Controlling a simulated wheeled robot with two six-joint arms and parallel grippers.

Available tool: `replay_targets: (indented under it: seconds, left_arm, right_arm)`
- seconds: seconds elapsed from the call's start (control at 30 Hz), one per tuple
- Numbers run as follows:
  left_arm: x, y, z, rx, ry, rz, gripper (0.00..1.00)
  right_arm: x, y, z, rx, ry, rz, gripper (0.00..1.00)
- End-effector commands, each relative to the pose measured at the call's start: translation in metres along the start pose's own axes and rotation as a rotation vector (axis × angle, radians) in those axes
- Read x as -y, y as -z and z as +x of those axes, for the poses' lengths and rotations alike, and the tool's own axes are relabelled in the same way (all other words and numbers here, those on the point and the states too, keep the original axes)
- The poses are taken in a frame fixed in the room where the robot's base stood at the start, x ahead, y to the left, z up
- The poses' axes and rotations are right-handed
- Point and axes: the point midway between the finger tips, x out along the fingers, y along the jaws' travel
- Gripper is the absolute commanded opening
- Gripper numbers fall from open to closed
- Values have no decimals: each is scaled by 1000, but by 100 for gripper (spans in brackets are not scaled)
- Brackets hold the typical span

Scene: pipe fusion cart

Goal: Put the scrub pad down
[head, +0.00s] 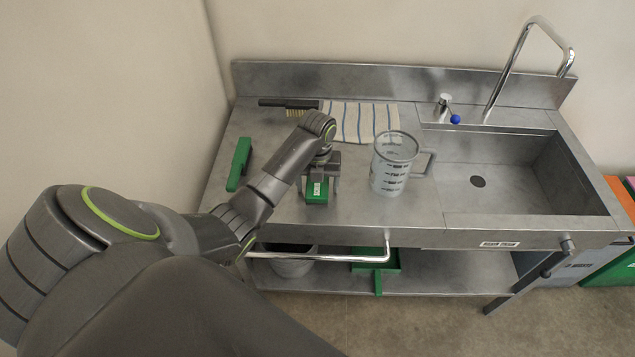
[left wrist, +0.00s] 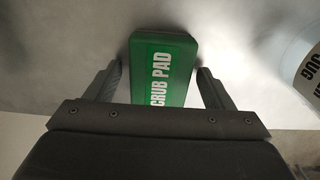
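The scrub pad (head: 316,194) is a green block with a white-lettered label, on the steel counter near its front edge, left of the jug. It also shows in the left wrist view (left wrist: 163,65), its lettering facing the camera. My left gripper (head: 319,180) is over the pad with its fingers pointing down. In the left wrist view its fingers (left wrist: 160,72) stand on either side of the pad, with a gap on each side, so it is open and not holding the pad. My right gripper is in neither view.
A clear measuring jug (head: 391,165) stands close right of the pad. A green tool (head: 239,163) lies at left; a brush (head: 288,104) and striped cloth (head: 362,122) lie at the back. The sink (head: 500,180) is at right. Bare counter lies left of the pad.

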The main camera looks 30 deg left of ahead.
Motion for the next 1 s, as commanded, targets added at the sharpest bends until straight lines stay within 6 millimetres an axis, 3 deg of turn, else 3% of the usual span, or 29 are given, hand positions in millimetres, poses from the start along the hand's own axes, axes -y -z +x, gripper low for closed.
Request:
replay_targets:
  seconds: [0.27, 0.5, 0.63, 1.0]
  left_arm:
    - [0, -1, -6, 2, 1, 0, 76]
    - [0, -2, -50, 8, 1, 1, 76]
    - [0, 0, -87, 2, 0, -1, 76]
    - [0, 0, -120, 0, 0, -1, 76]
  right_arm:
    - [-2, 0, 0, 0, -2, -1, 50]
    - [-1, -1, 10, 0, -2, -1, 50]
    - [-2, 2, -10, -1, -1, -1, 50]
    - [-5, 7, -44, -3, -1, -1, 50]
